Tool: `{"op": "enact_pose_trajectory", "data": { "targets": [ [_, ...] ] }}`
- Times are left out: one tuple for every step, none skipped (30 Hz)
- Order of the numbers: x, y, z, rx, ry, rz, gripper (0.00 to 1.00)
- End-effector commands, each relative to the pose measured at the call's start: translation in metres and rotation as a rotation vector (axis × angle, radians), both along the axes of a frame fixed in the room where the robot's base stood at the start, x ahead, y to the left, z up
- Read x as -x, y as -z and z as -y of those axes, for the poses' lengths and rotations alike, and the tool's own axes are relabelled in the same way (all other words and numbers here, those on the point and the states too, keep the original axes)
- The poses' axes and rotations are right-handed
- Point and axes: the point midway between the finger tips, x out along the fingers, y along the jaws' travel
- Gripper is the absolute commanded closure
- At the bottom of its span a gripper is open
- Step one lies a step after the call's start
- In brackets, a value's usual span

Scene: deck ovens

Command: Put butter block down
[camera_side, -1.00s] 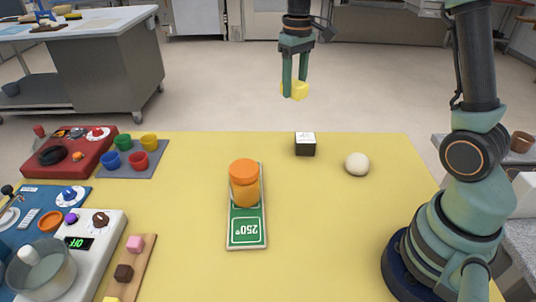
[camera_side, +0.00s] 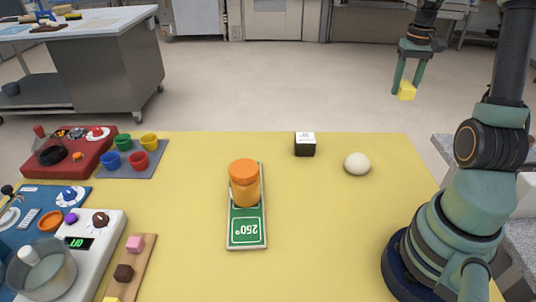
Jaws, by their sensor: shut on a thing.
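The butter block (camera_side: 407,90) is a small yellow cube at the upper right of the side view. My gripper (camera_side: 407,86) is shut on it, with the block between the fingertips. The gripper points down and holds the block in the air, beyond the far right part of the yellow table (camera_side: 320,220). From this angle I cannot tell the block's exact height.
A black-and-white box (camera_side: 305,144) and a pale ball (camera_side: 357,164) sit toward the back. Colored cups (camera_side: 124,143), a red stove (camera_side: 75,152), a scale (camera_side: 85,238) and a wooden strip (camera_side: 131,265) crowd the left. The front right-center is clear.

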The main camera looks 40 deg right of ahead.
Motion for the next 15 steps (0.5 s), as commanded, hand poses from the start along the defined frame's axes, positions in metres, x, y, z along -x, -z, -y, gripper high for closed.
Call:
{"op": "enact_pose_trajectory", "data": {
  "targets": [
    [0.001,0.014,-0.001,-0.006,0.000,-0.005,1.00],
    [0.001,0.021,-0.001,-0.006,-0.001,-0.004,1.00],
    [0.001,0.031,-0.001,-0.006,-0.001,-0.005,1.00],
    [0.001,0.039,-0.002,-0.006,-0.001,-0.004,1.00],
    [0.000,0.046,-0.002,-0.006,-0.002,-0.005,1.00],
    [0.000,0.056,-0.002,-0.006,-0.002,-0.004,1.00],
    [0.001,0.063,-0.002,-0.006,-0.002,-0.005,1.00],
    [0.001,0.071,-0.002,-0.006,-0.002,-0.004,1.00],
    [0.000,0.081,-0.002,-0.006,-0.002,-0.004,1.00],
    [0.000,0.088,-0.002,-0.006,-0.002,-0.004,1.00],
    [0.000,0.095,-0.002,-0.006,-0.002,-0.005,1.00],
    [0.000,0.104,-0.002,-0.006,-0.002,-0.004,1.00],
    [0.000,0.110,-0.002,-0.006,-0.002,-0.004,1.00],
    [0.000,0.116,-0.002,-0.005,-0.003,-0.004,1.00],
    [0.000,0.123,-0.002,-0.004,-0.003,-0.003,1.00]
  ]
}}
